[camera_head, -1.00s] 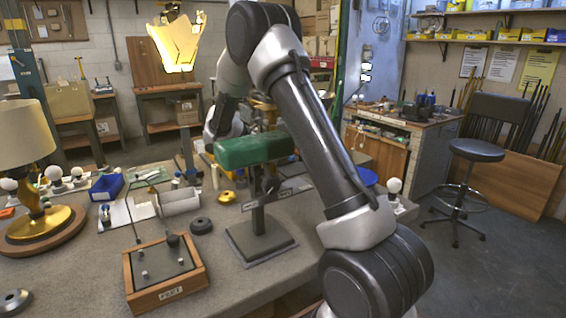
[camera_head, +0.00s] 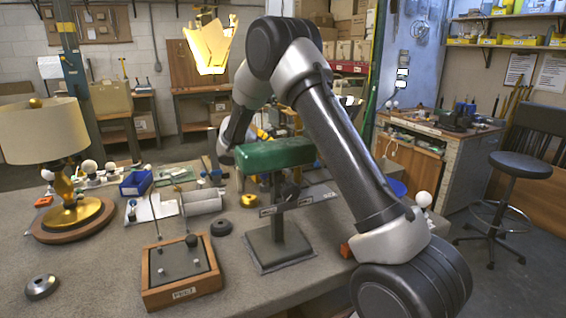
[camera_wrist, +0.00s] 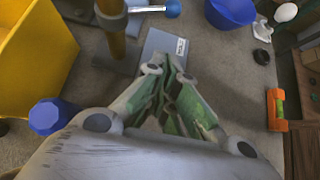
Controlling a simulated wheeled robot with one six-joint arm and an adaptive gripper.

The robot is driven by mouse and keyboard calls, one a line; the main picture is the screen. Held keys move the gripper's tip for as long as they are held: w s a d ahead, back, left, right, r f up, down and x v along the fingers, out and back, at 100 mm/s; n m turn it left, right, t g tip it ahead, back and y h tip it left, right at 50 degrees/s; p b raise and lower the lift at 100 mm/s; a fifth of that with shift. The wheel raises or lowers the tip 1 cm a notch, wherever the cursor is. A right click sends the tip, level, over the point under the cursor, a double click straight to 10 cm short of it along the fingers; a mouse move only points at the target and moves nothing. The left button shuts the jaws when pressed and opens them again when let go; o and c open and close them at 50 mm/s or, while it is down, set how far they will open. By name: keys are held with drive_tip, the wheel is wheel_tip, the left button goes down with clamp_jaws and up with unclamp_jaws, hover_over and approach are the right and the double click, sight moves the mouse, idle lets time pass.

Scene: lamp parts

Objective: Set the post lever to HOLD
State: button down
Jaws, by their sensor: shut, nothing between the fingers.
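A post with a green padded top (camera_head: 275,154) stands on a square dark base (camera_head: 279,249) on the bench. Label plates (camera_head: 318,195) stick out from its stem, with a dark knob-like part (camera_head: 290,191) between them; I cannot read the labels or tell the lever's setting. In the head view my wrist is behind the left end of the green top, and the fingers are hidden. In the wrist view my gripper (camera_wrist: 172,76) is shut and empty, its fingertips over a grey plate with a white label (camera_wrist: 181,46). I cannot tell whether they touch it.
A box with a small lever (camera_head: 181,272), a black ring (camera_head: 221,228) and a shaded lamp (camera_head: 45,133) stand left of the post. The wrist view shows a yellow bin (camera_wrist: 32,55), a blue bowl (camera_wrist: 231,12) and an orange level (camera_wrist: 276,108). The front left bench is partly clear.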

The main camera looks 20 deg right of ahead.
drive_tip(key=d+f, duration=0.2)
drive_tip(key=d, duration=0.5)
drive_tip(key=shift+w+d, duration=0.2)
drive_tip(key=shift+d+r, duration=0.1)
drive_tip(key=shift+d, duration=0.55)
drive_tip(key=s+a+r, duration=0.1)
drive_tip(key=a+r, duration=0.4)
drive_tip(key=a, duration=0.7)
drive_tip(key=shift+s+r, duration=0.15)
drive_tip(key=shift+r, duration=0.15)
